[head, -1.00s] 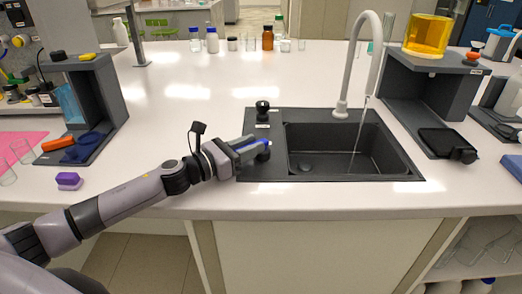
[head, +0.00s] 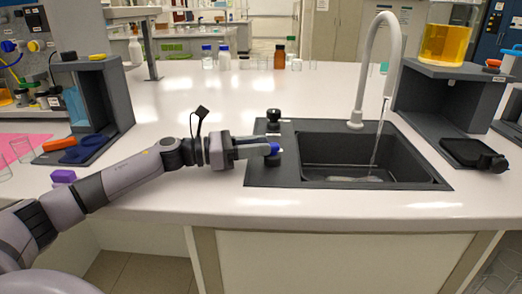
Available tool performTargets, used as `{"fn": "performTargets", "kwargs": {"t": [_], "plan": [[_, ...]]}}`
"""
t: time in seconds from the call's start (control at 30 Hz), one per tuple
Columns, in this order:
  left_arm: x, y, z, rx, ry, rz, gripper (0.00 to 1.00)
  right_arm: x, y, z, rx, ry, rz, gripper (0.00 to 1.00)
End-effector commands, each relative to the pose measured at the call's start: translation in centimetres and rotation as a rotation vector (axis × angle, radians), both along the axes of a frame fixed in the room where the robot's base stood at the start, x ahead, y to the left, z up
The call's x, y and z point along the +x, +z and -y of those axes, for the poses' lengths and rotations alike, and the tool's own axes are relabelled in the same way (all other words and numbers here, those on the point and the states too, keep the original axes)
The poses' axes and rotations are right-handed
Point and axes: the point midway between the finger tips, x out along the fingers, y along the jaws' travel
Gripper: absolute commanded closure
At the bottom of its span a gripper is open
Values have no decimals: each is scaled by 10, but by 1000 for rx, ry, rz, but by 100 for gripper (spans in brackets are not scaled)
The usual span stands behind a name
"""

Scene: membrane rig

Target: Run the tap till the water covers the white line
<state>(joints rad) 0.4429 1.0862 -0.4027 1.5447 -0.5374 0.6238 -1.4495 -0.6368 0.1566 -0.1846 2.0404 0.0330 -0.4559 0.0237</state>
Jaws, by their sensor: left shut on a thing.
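The grey sink (head: 365,150) is set in the counter. The white tap (head: 383,60) arches over it, and a thin stream of water (head: 376,145) runs down into the basin. A pale patch of water (head: 357,180) shows on the basin floor. I cannot make out a white line. My right gripper is not in view.
A dark stand (head: 440,105) with an amber cylinder (head: 447,45) is right of the sink, with a black tray (head: 470,153) before it. Bottles (head: 279,54) stand at the back. The mid counter is clear.

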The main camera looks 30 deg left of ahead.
Motion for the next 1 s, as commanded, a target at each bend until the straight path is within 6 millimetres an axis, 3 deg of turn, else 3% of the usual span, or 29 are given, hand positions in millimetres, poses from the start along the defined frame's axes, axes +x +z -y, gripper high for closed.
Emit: {"fn": "performTargets", "kwargs": {"t": [0.3,0.33,0.37,0.77,1.0], "plan": [[0,2,0,-5,0,2,100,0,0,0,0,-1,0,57],[0,2,0,-5,0,2,60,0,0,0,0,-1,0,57],[0,2,0,-4,0,1,50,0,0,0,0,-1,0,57],[-2,-1,-2,-1,1,0,49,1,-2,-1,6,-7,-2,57],[-19,-3,-18,1,0,-2,49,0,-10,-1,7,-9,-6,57]]}}
